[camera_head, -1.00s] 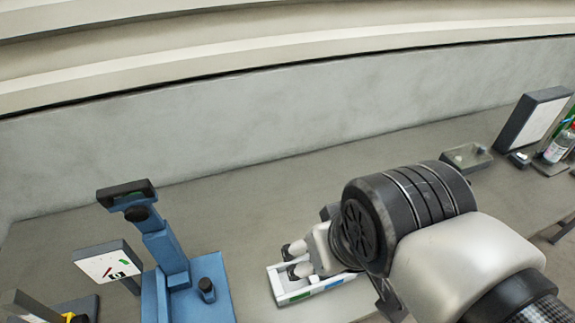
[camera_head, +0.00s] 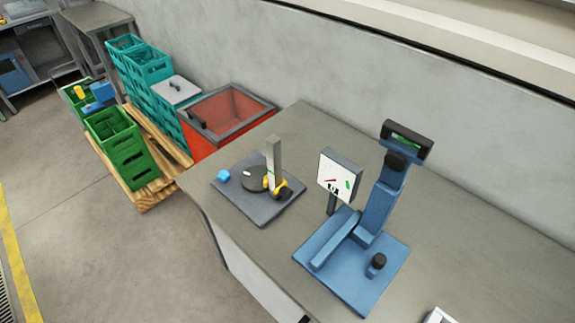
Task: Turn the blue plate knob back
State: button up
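The blue plate (camera_head: 358,283) lies on the grey bench at the right of the head view. A small black knob (camera_head: 377,262) stands upright on its right part. A blue slanted column rises from the plate and carries another dark round knob (camera_head: 397,160) and a black head with a green strip (camera_head: 407,140). Which way either knob is turned cannot be told. My gripper is outside the picture.
A white dial panel (camera_head: 338,176) on a post stands left of the column. Further left is a dark base (camera_head: 262,206) with a disc, a grey post, yellow parts and a blue block. A red bin (camera_head: 225,115) and green crates (camera_head: 122,147) stand beyond the bench end.

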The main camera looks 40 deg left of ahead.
aim_at(224, 176)
jog(key=u, duration=2.05)
